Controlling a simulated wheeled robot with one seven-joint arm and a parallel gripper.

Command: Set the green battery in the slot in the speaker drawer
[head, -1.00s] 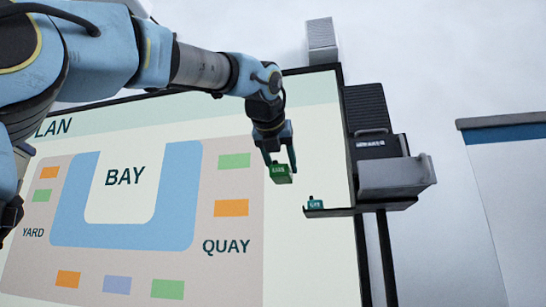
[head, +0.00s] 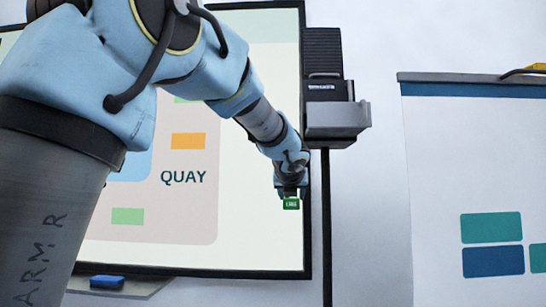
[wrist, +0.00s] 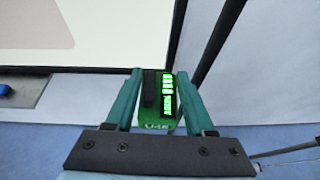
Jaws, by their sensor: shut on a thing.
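The green battery (head: 291,204) is held between the fingers of my gripper (head: 290,192), which hangs below and left of the speaker drawer. In the wrist view the battery (wrist: 150,124) sits between both teal fingers, with a lit green display on it. The grey speaker drawer (head: 338,119) sticks out from the front of the dark speaker (head: 322,50). Its inside and the slot are hidden, as I see it from below. The battery is apart from the drawer.
A large whiteboard (head: 240,240) with a printed bay plan stands behind my arm. A dark post (head: 327,220) runs down below the speaker. Another board (head: 440,160) is at the right. A tray (head: 140,284) with a blue eraser (head: 106,282) is at lower left.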

